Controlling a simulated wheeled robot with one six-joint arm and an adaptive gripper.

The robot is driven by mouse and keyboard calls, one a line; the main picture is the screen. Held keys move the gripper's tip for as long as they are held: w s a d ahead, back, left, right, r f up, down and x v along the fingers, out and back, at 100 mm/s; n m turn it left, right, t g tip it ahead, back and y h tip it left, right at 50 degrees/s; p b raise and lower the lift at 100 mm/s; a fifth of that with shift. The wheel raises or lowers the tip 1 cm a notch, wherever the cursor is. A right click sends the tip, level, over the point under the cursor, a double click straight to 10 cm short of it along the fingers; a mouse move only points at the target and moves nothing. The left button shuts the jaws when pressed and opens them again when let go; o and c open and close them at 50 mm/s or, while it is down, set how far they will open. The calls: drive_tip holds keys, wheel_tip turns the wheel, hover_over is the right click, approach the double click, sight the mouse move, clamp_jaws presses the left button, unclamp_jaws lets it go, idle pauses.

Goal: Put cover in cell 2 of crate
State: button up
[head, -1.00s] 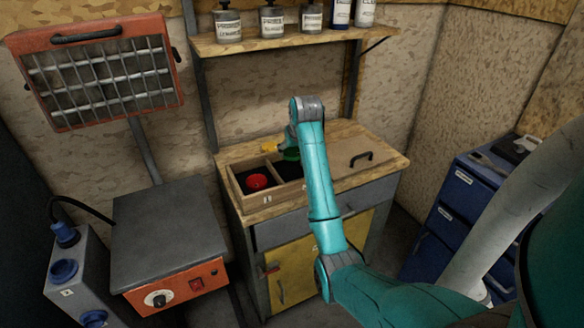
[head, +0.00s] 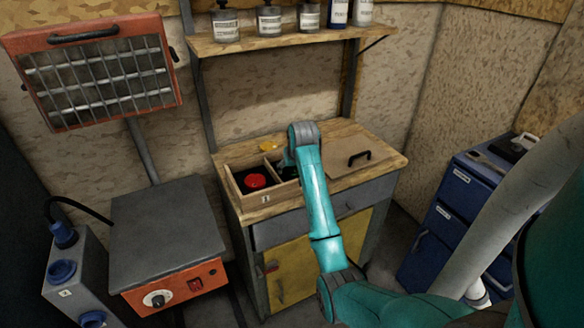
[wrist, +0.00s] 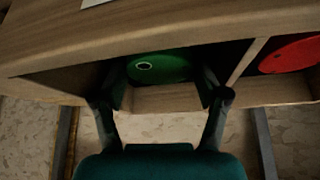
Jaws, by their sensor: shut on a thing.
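The cover looks like a green disc (wrist: 160,68) with a pale ring mark. My gripper (wrist: 165,92) is shut on it, one finger at each side. The disc is inside a cell of the wooden crate (head: 250,204), next to the partition (wrist: 246,62). I cannot tell if it touches the cell floor. A red disc (head: 255,181) lies in the neighbouring left cell and also shows at the right in the wrist view (wrist: 291,54).
A board with a black handle (head: 359,158) lies right of the open cells. A shelf with bottles (head: 268,20) hangs above. A hot plate (head: 165,235) stands left, blue drawers (head: 445,215) right.

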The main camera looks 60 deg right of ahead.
drive_tip(key=o, duration=1.1)
drive_tip(key=shift+r, duration=0.1)
drive_tip(key=v, duration=1.2)
drive_tip(key=shift+a, duration=0.1)
